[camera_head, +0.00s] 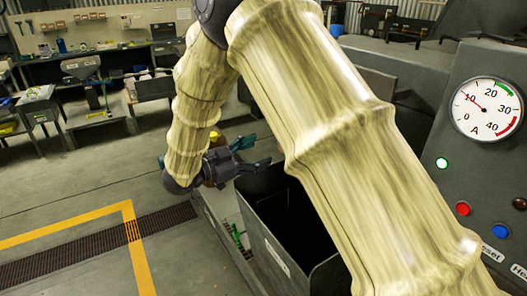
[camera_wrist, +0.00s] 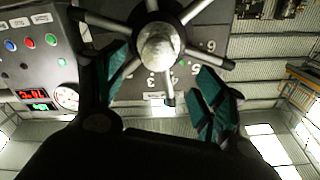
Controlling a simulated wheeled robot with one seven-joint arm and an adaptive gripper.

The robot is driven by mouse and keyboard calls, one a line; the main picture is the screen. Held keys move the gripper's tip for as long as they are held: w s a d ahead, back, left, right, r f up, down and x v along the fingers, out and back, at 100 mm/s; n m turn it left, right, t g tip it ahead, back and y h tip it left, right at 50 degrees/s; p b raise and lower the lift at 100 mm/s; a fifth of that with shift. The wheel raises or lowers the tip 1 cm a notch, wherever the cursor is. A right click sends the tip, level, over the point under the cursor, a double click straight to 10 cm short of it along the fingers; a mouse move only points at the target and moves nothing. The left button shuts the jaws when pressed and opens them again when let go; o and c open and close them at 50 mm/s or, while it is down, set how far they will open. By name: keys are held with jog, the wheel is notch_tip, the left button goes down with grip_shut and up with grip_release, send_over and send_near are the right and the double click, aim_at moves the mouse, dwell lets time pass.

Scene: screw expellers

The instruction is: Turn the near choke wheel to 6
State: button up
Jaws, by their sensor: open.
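Contact cannot be made out. In the head view my gripper (camera_head: 257,153) is open beside a dark open bin; the wheel cannot be made out there.
The dark bin (camera_head: 279,243) stands below my gripper. A control panel (camera_head: 458,150) with an ammeter (camera_head: 486,109) and buttons is at the right. Workbenches (camera_head: 95,60) line the back left. Floor with a yellow line (camera_head: 70,232) is clear at the left.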

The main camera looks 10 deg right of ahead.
jog(key=shift+c, duration=0.3)
jog(key=shift+f, duration=0.2)
jog(key=c, duration=0.6)
jog(key=shift+w+d+f+n+b, duration=0.2)
jog(key=shift+f+n+b, duration=0.15)
jog(key=shift+n, duration=0.35)
jog(key=c, duration=0.4)
jog(key=n, duration=0.1)
jog(key=w+d+f+n+b, duration=0.1)
jog(key=shift+f+n+t, duration=0.3)
jog(key=shift+n, duration=0.1)
grip_shut()
jog(key=w+d+f+n+t+y+b, duration=0.1)
jog(key=w+d+f+n+b, duration=0.3)
jog(key=n, duration=0.6)
jog(key=w+d+f+n+t+b, duration=0.1)
jog(key=w+d+f+n+b, duration=0.15)
jog(key=f+n, duration=0.6)
jog(key=d+r+n+p, duration=0.2)
jog(key=d+p, duration=0.3)
jog(key=d, duration=0.4)
jog(key=shift+w+r, duration=0.15)
jog(key=shift+r, duration=0.15)
